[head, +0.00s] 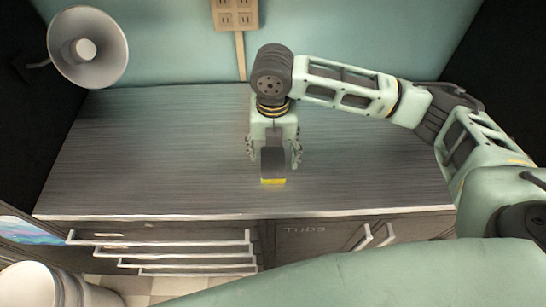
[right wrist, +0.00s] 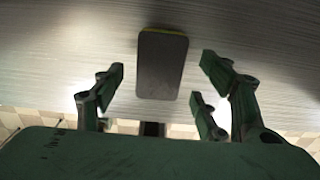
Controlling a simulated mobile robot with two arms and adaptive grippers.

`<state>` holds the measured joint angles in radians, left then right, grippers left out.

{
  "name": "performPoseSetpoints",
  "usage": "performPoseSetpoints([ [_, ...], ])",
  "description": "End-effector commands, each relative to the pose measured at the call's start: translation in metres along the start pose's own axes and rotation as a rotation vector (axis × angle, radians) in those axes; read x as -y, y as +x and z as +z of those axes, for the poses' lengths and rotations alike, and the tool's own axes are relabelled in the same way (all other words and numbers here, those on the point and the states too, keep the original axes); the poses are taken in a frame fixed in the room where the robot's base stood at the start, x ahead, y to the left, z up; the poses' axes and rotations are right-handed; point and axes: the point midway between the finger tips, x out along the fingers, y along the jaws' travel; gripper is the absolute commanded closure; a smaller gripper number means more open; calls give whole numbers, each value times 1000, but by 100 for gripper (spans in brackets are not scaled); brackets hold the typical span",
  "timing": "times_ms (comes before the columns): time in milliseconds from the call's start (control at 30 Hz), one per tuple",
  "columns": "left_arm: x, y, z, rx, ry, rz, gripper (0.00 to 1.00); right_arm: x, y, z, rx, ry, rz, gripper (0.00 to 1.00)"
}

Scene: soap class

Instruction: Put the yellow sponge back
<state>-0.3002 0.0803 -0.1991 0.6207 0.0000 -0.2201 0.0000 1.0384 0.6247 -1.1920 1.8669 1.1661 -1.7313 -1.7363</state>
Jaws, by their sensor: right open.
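The sponge is a dark block with a yellow layer (head: 273,181) along one edge, on the countertop in the head view. In the right wrist view the sponge (right wrist: 162,64) shows its dark face, with a thin yellow rim at the top and right. My right gripper (head: 274,158) is open above the counter, with a finger on each side of the sponge. In the right wrist view its fingertips (right wrist: 161,72) stand apart from the sponge, with a gap on both sides. My left gripper is not in view.
The grey wood-grain counter (head: 150,150) is otherwise bare. Drawers with long handles (head: 190,238) are below its front left edge, and a cabinet marked "Tubs" (head: 310,231) is at front right. A round lamp (head: 88,47) hangs at back left. A white cylinder (head: 45,285) stands at lower left.

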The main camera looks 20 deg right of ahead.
Motion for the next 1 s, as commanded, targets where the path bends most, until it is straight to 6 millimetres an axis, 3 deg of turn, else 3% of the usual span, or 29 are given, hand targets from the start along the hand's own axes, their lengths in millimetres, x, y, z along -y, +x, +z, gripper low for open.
performPoseSetpoints([
  [200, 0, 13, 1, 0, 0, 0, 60, -1, -47, 1, 5, -1, 3, 34],
  [400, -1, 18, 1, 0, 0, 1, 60, -1, -77, 0, 1, 0, 2, 34],
  [600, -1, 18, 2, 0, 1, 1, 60, 0, -88, 0, 0, 1, 0, 34],
  [1000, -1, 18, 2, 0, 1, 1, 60, 0, -88, 0, 0, 1, 0, 34],
])
